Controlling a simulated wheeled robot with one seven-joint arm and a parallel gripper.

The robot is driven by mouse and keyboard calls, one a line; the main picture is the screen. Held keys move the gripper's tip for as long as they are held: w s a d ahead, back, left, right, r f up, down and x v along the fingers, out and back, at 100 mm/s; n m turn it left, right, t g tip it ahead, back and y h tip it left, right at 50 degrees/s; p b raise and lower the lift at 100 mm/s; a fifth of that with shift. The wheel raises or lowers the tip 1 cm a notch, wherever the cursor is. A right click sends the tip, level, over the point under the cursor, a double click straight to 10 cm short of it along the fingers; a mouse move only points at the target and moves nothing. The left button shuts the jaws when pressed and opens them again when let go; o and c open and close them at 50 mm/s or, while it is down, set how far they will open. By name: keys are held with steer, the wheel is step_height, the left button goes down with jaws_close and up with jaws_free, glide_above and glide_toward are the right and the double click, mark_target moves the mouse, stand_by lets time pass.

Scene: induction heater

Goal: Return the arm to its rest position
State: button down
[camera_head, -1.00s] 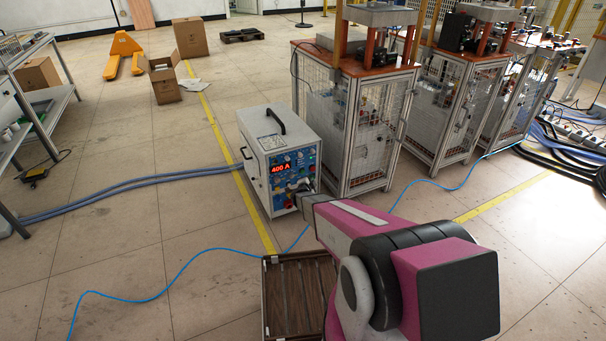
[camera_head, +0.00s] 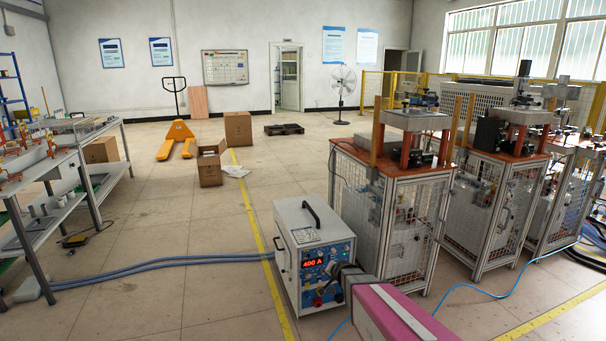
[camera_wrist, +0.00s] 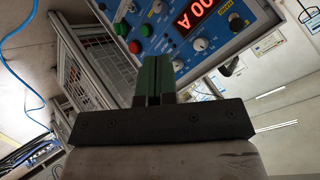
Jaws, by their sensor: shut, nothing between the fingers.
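The induction heater (camera_head: 316,262) is a white box with a black top handle and a blue front panel. Its red display reads 400 A. My pink arm reaches in from the bottom right of the head view, and its grey end overlaps the heater's front panel. In the wrist view my gripper (camera_wrist: 153,78) has its green fingers shut together with nothing between them. The heater's panel (camera_wrist: 190,35) appears tilted behind the fingers, with a red button, green buttons, knobs and the display. I cannot tell whether the fingertips touch the panel.
Caged machine stands (camera_head: 392,215) are close on the heater's right. A metal shelf (camera_head: 60,185) stands at the left. Blue hoses (camera_head: 165,262) and a thin blue cable (camera_head: 480,288) lie on the floor. Open floor extends behind the heater, towards cardboard boxes (camera_head: 238,128) and a pallet jack (camera_head: 176,138).

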steer(key=s+d+r+n+g, duration=0.2)
steer(key=s+r+g, duration=0.1)
steer(key=s, duration=0.5)
steer(key=s+d+r+n+g+h, duration=0.1)
steer(key=s+d+r+g, duration=0.1)
steer(key=s, duration=0.6)
steer(key=s+d+r+n+g+h, duration=0.1)
steer(key=s+d+r+n+g, duration=0.1)
steer(key=s+r+g, duration=0.2)
steer(key=s+r, duration=0.2)
steer(key=s, duration=0.2)
steer(key=shift+s+d+n, duration=0.15)
steer(key=shift+s+n, duration=0.15)
steer(key=shift+s, duration=0.1)
